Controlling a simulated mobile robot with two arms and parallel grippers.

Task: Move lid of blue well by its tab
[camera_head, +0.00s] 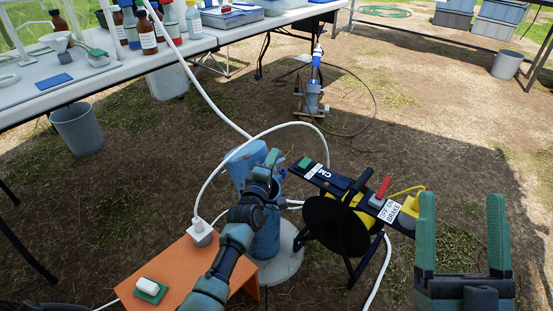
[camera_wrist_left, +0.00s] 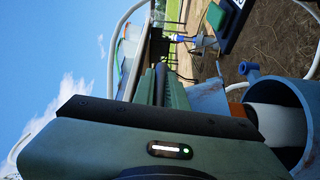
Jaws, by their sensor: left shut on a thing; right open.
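The blue well (camera_head: 265,238) stands upright on a pale round base at the centre of the head view. Its round blue lid (camera_head: 243,160) is tilted up at the back of the casing. My left gripper (camera_head: 273,162) is at the lid's right edge, shut on it; the fingers hide the tab. In the left wrist view the well's open mouth (camera_wrist_left: 280,92) shows a white pipe inside, and part of the lid (camera_wrist_left: 207,96) shows beside the gripper. My right gripper (camera_head: 461,200) is open and empty at the lower right, away from the well.
A black reel stand (camera_head: 335,225) with a labelled bar and red handle stands right of the well. An orange stand (camera_head: 180,270) is at the lower left. A white hose (camera_head: 210,180) arcs close to the lid. A white table (camera_head: 60,85) with bottles is at upper left.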

